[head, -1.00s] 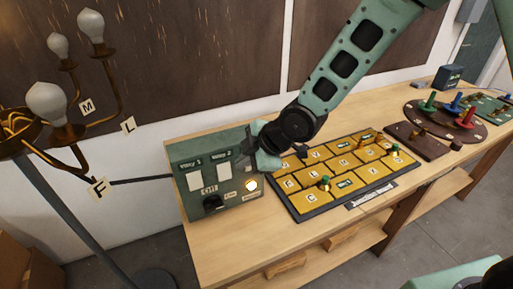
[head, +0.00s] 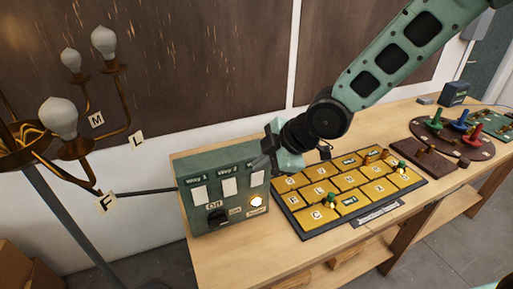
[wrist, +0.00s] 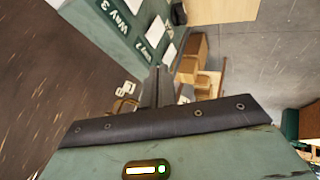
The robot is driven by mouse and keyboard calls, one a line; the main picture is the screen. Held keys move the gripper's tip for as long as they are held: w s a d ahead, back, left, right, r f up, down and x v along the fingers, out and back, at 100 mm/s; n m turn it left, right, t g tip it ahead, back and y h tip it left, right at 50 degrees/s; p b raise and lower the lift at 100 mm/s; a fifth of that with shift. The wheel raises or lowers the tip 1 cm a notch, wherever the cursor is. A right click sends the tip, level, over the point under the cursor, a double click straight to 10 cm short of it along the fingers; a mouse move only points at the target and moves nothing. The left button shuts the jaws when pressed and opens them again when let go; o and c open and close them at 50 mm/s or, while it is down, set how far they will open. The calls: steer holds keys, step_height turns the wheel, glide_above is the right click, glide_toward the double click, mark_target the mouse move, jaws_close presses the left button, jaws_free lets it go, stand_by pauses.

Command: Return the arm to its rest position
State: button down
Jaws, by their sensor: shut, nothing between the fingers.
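My gripper (head: 262,163) is at the upper right edge of the green switch box (head: 232,215), in front of or just above it; I cannot tell if they touch. In the wrist view its fingers (wrist: 157,86) are closed together and empty, with the box's "Way 3" and "Way 2" labels beyond them. The box has a black knob (head: 217,217) by the "Off" and "On" labels and a glowing round light (head: 256,201) above "Power". My arm reaches down from the upper right.
A brass lamp with several bulbs (head: 57,117) and letter tags stands at left. The wooden bench (head: 285,255) carries a yellow tile board (head: 318,218) with small pegs, a round brown board (head: 415,127) with coloured pegs, and a dark blue box (head: 454,93). A brown wall panel stands behind.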

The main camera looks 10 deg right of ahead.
steer(key=shift+s, duration=0.1)
steer(key=s+d+f+m+g+h+b, duration=0.2)
steer(key=s+m+b, duration=0.4)
steer(key=s, duration=0.6)
steer(key=s+d+f+m+g+h+b, duration=0.2)
steer(key=s+d+f+m+h+b, duration=0.1)
steer(key=s, duration=0.9)
step_height(320, 180, down, 2)
steer(key=d+m+b, duration=0.1)
steer(key=m+b, duration=0.1)
steer(key=m, duration=0.1)
steer(key=shift+d+f+h+b, duration=0.15)
steer(key=shift+d+h+b, duration=0.2)
steer(key=shift+h+b, duration=0.05)
steer(key=shift+w, duration=0.1)
